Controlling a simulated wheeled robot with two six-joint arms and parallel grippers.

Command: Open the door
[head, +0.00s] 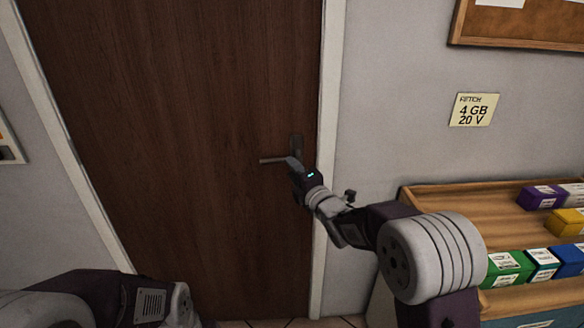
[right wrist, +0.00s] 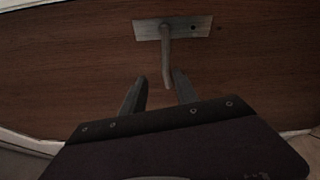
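The brown wooden door (head: 190,110) fills the left and middle of the head view and stands shut in its pale frame. Its lever handle (head: 271,160) sits near the right edge and points left, about level. In the right wrist view, the handle (right wrist: 166,55) hangs down from its plate, and its free end lies near the gap between my fingers. My right gripper (right wrist: 160,92) is open, with the fingers apart. In the head view, my right gripper (head: 294,166) is at the handle; contact is unclear. My left arm shows at the lower left, but its fingers are not visible.
A wooden shelf (head: 430,197) with several coloured boxes stands right of the door, close to my right arm.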

